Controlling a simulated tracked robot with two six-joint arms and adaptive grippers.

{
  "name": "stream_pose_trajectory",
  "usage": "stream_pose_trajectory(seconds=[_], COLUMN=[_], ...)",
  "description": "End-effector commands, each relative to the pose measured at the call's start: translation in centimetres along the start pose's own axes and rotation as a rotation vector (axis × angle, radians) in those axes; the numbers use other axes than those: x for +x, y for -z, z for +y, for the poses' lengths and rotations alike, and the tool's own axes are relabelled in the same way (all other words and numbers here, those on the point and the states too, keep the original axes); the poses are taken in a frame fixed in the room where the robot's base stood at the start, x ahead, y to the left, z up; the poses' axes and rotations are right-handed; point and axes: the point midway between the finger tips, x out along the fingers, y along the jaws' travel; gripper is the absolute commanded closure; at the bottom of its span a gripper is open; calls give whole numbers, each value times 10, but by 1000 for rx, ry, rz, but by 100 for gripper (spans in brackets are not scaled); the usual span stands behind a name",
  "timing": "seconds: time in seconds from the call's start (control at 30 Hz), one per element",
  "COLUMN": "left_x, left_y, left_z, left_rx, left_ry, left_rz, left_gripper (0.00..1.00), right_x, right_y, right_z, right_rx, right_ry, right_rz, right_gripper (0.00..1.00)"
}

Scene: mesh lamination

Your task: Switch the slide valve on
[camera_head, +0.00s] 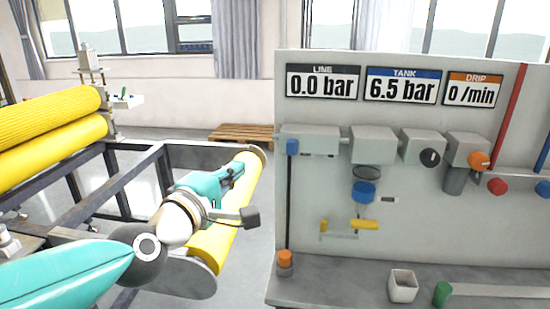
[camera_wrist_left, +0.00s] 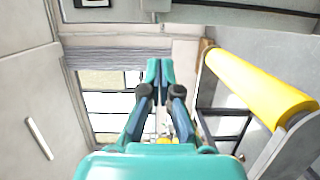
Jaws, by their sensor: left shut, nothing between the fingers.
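A grey panel (camera_head: 330,180) carries a row of fittings. At the row's left end is a grey block (camera_head: 322,140) with a small blue piece (camera_head: 292,147) low on its left side. I cannot tell for certain that this is the slide valve. A display reads LINE 0.0 bar (camera_head: 322,82). My left gripper (camera_head: 240,163) is left of the panel, over the yellow roller, apart from the fittings. In the left wrist view its teal fingertips (camera_wrist_left: 160,70) are together and hold nothing. The right gripper is not in view.
Other fittings include a round black knob (camera_head: 429,157), an orange knob (camera_head: 479,160) and a yellow handle (camera_head: 365,224). A white cup (camera_head: 403,285) and a green cylinder (camera_head: 441,294) stand on the bench below. A yellow roller (camera_head: 208,242) lies beside the panel.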

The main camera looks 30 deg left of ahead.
Motion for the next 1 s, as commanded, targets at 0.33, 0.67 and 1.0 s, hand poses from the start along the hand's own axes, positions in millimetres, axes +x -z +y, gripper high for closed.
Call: stream_pose_trajectory(seconds=[0.33,0.67,1.0], left_x=[-6,8,72], left_y=[1,1,1], left_z=[5,4,5], left_rx=[-1,0,0], left_ry=[-22,-19,-16], left_rz=[0,1,0], left_gripper=[100,100,100], right_x=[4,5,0], right_y=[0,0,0], right_z=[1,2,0], right_rx=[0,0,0], right_ry=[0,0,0], right_rz=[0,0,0], right_gripper=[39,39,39])
